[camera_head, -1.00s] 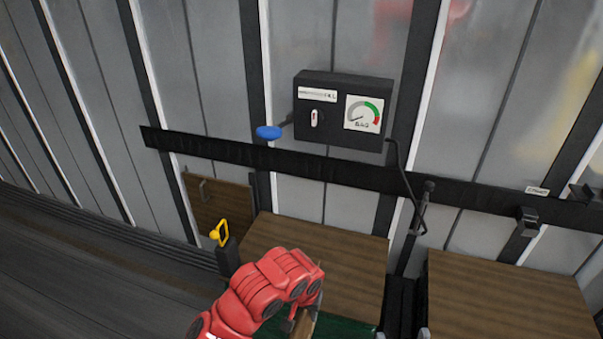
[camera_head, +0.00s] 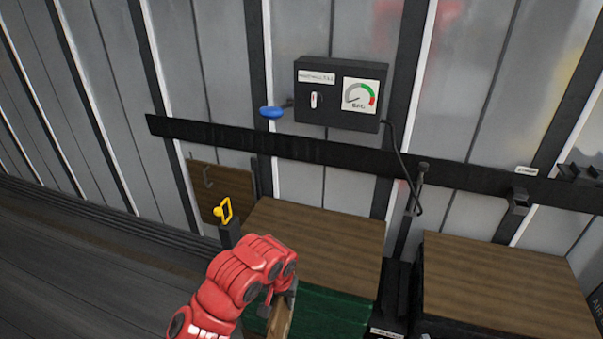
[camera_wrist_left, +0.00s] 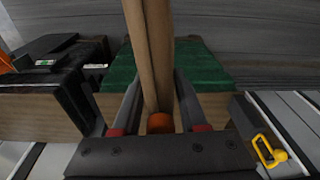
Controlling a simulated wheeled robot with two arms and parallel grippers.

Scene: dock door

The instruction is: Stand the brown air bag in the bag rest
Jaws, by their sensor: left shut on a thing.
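The brown air bag (camera_wrist_left: 148,60) is a long, narrow brown piece with an orange end (camera_wrist_left: 160,123), held between the fingers of my left gripper (camera_wrist_left: 158,100). In the head view only a short part of the bag (camera_head: 281,318) shows below my red left arm, and my left gripper (camera_head: 283,296) is partly hidden there. The bag is in front of a green-covered surface (camera_head: 335,312). A black holder (camera_head: 394,300) with a small label stands right of it, between two wood-topped boxes; I cannot tell whether it is the bag rest. My right gripper is not in view.
Wood-topped boxes stand at the middle (camera_head: 320,240) and right (camera_head: 505,285). A black control box (camera_head: 340,93) with a gauge and a blue handle (camera_head: 271,112) is on the wall above a black rail (camera_head: 300,148). A yellow handle (camera_head: 223,210) stands left.

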